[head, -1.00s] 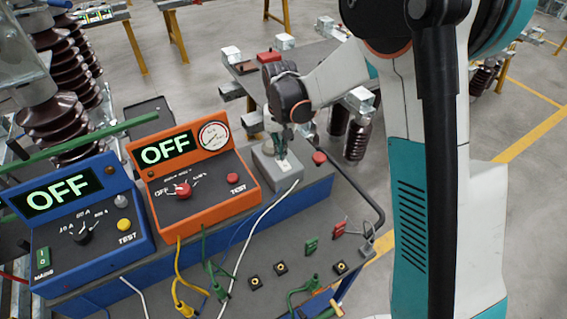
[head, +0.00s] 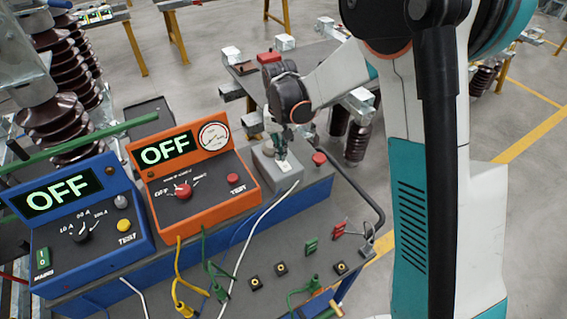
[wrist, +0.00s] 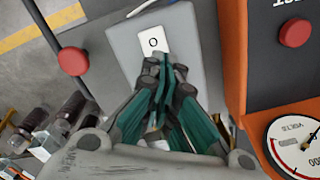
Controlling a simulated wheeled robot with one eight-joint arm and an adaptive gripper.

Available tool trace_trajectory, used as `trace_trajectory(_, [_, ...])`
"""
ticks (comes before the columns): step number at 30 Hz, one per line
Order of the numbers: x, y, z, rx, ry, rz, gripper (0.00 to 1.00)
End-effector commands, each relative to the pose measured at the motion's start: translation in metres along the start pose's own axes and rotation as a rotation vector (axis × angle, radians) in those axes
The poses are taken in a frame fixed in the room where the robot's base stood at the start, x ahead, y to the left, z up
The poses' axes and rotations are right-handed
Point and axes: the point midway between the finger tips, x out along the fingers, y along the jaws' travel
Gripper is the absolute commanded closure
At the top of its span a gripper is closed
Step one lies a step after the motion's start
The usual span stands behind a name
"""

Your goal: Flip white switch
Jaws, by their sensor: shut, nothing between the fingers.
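The grey box (head: 272,172) stands at the right end of the bench, beside the orange tester. My gripper (wrist: 163,75) is shut and empty, with its teal fingers together. In the wrist view its tips are over the near edge of the switch and hide part of it. I cannot tell whether the tips touch it. In the head view my gripper (head: 281,153) points down at the box.
The orange tester (head: 208,196) and the blue tester (head: 95,253), both reading OFF, stand left of the box. A red button (head: 319,159) is just right of it. A bent dark rail (head: 360,186) runs along the bench's right edge. Cables lie in front.

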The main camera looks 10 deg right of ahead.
Motion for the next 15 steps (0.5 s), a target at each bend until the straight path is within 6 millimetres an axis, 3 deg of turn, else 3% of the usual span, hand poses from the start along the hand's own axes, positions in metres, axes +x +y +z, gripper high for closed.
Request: trace_trajectory(15, [0.0065,0.0,0.0,0.0,0.0,0.0,1.0])
